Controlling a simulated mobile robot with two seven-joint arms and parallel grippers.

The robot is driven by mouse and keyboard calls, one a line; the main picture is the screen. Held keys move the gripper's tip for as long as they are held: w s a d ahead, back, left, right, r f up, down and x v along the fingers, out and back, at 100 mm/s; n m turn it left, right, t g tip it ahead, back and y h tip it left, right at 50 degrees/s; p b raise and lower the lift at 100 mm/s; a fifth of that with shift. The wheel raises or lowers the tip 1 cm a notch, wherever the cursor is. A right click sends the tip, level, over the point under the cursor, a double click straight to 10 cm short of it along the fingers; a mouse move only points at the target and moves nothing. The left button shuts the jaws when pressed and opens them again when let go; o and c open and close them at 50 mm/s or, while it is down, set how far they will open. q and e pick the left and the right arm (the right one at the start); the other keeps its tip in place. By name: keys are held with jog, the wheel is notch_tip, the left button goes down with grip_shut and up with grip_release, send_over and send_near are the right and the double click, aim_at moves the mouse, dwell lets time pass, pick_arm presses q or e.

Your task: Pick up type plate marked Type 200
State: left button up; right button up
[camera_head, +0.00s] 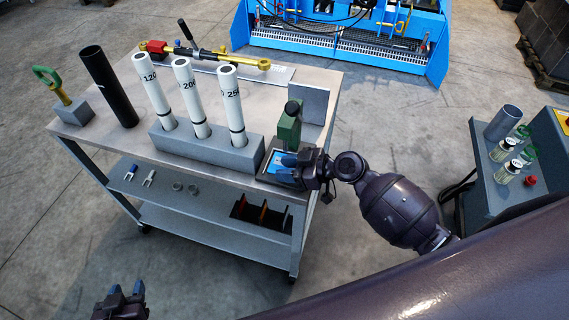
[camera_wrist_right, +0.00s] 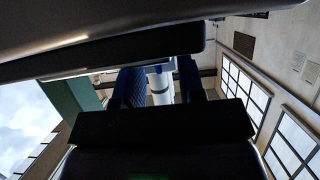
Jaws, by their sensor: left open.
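I cannot make out a plate that reads Type 200. Three white tubes stand upright in a grey block (camera_head: 206,150) on the cart top, and the middle tube (camera_head: 190,95) is marked 200. My right gripper (camera_head: 284,168) is low over a dark tray with a blue face (camera_head: 272,160) at the cart's right end. In the right wrist view its blue fingers (camera_wrist_right: 161,85) stand apart, with a white tube (camera_wrist_right: 160,84) seen beyond the gap. My left gripper (camera_head: 124,292) is open and empty at the bottom left, away from the cart.
A green device (camera_head: 289,125) stands beside the right gripper. A black tube (camera_head: 108,85) and a green-handled tool (camera_head: 56,85) stand at the left. A side cart (camera_head: 500,190) is at right.

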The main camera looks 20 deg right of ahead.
pick_arm(q)
jog(key=shift+s+f, duration=0.15)
jog(key=shift+s, duration=0.05)
pick_arm(e)
jog(key=shift+c, duration=0.4)
grip_shut()
pick_arm(q)
jog(key=shift+s+f, duration=0.1)
pick_arm(e)
jog(key=shift+r, duration=0.1)
